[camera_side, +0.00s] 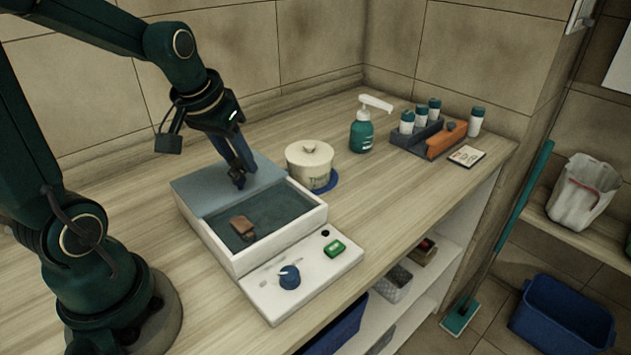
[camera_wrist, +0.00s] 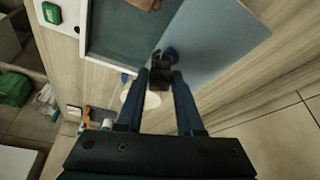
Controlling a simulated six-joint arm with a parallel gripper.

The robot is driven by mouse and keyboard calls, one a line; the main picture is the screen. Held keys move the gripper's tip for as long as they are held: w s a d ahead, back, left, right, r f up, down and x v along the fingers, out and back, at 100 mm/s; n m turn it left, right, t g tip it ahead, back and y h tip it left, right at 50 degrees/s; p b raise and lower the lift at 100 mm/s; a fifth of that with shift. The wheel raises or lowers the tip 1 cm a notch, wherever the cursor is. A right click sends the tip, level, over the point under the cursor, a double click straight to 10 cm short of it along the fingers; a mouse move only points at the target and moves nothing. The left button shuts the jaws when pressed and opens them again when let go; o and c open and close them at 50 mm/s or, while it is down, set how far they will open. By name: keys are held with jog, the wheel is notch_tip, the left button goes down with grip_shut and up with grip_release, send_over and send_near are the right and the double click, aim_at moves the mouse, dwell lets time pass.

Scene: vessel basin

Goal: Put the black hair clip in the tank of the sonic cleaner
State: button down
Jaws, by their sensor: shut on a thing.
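The black hair clip (camera_wrist: 161,72) is between the fingertips of my gripper (camera_wrist: 163,82), which is shut on it. In the side view the dark clip (camera_side: 238,181) shows at the tips of my gripper (camera_side: 236,174), above the back part of the sonic cleaner (camera_side: 295,288). The cleaner is a white box with an open dark tank (camera_side: 283,208). A blue-grey panel (camera_side: 200,190) lies at the tank's back; the wrist view shows the clip over the edge between panel (camera_wrist: 215,45) and tank (camera_wrist: 120,45). Their exact height gap is unclear.
A brown object (camera_side: 243,227) is in the tank. The cleaner's front has a blue knob (camera_side: 289,277) and a green button piece (camera_side: 334,248). A cream lidded pot (camera_side: 310,165), a green pump bottle (camera_side: 362,132) and a bottle caddy (camera_side: 428,137) stand to the right.

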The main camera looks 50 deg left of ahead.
send_over(284, 212)
jog(key=s, duration=0.1)
jog(key=f, duration=0.3)
jog(key=shift+s+d+f, duration=0.2)
jog(key=shift+d+f, duration=0.05)
jog(key=shift+f, duration=2.15)
jog(key=shift+f, duration=0.1)
jog(key=c, duration=0.5)
grip_release()
jog(key=shift+c, duration=0.2)
